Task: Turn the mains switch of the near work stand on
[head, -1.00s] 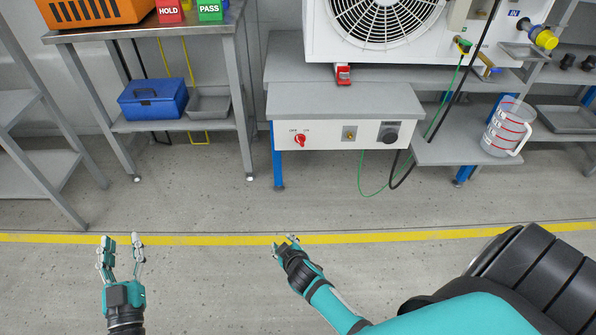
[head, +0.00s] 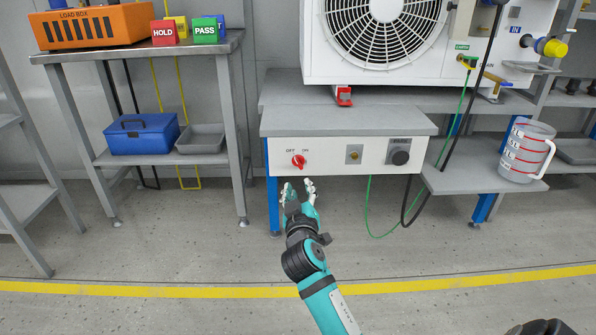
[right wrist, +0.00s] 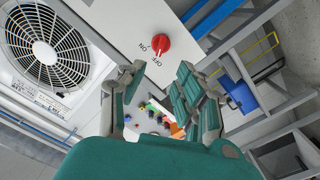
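The mains switch (head: 298,161) is a red rotary knob on the white front panel (head: 325,160) of the near work stand, below OFF and ON labels. It also shows in the right wrist view (right wrist: 161,43). My left gripper is out of view.
A brass fitting (head: 354,154) and a dark round socket (head: 399,156) sit right of the switch. A green cable (head: 370,215) hangs at right. A fan unit (head: 385,30) stands above. A bench with a blue box (head: 142,134) is at left. The floor in front is clear.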

